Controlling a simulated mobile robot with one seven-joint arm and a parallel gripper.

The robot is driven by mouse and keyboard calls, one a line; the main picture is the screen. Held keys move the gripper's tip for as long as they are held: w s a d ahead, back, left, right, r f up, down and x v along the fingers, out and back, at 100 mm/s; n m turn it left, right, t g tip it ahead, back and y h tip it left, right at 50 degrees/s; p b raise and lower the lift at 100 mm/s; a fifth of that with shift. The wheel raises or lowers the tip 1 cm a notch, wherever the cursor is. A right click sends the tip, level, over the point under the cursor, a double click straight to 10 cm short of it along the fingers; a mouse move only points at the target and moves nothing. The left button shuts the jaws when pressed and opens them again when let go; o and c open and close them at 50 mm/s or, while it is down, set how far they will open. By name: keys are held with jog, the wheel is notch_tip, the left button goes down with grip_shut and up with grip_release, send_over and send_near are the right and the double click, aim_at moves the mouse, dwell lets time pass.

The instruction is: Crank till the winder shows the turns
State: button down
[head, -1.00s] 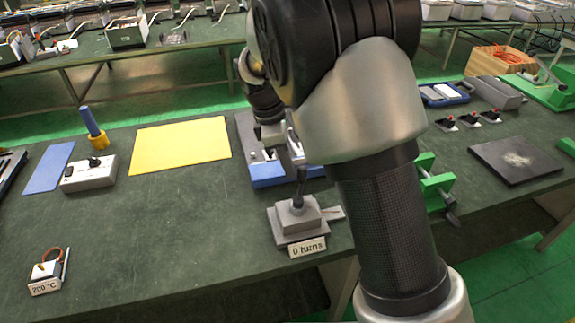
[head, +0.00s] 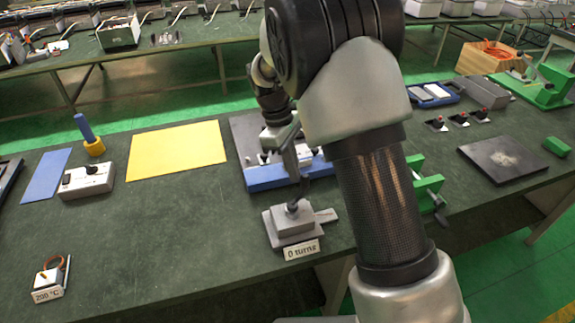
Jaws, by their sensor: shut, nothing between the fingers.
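The winder (head: 283,233) is a grey block on the dark green bench, in the middle of the head view. Its plate (head: 301,250) reads "0 turns". A dark crank post (head: 293,207) rises from its top, and a flat grey tab sticks out to the right.
A blue-edged grey fixture (head: 270,179) lies just behind the winder. A yellow sheet (head: 178,150) and a grey switch box (head: 87,181) are to the left. A small "200 °C" device (head: 49,281) stands at front left. Green clamps (head: 428,187) are right of my arm.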

jog(key=m, duration=0.1)
jog(key=d+m, duration=0.1)
jog(key=d+m+p, duration=0.1)
jog(key=shift+s+d+m+g+y, duration=0.1)
jog(key=shift+s+m+g+y, duration=0.2)
jog(key=shift+m+g, duration=0.1)
jog(key=shift+s+d, duration=0.15)
jog(key=shift+d, duration=0.1)
jog(key=shift+d, duration=0.15)
jog(key=shift+r, duration=0.1)
jog(key=p+v, duration=0.2)
jog(key=v, duration=1.4)
jog(key=s+d+r+m+t+y, duration=0.1)
jog(key=s+d+r+m+t, duration=0.2)
jog(key=r, duration=0.4)
jog(key=s+d+r+m+t+p, duration=0.1)
jog(key=s+d+m+t, duration=0.1)
jog(key=s, duration=0.9)
jog(key=s+d+r+m+t+y+p, duration=0.1)
jog(key=s+d+m, duration=0.3)
jog(key=s, duration=0.8)
jog(key=shift+d+t+p, duration=0.35)
jog(key=shift+d+t, duration=0.45)
jog(key=shift+d, duration=0.1)
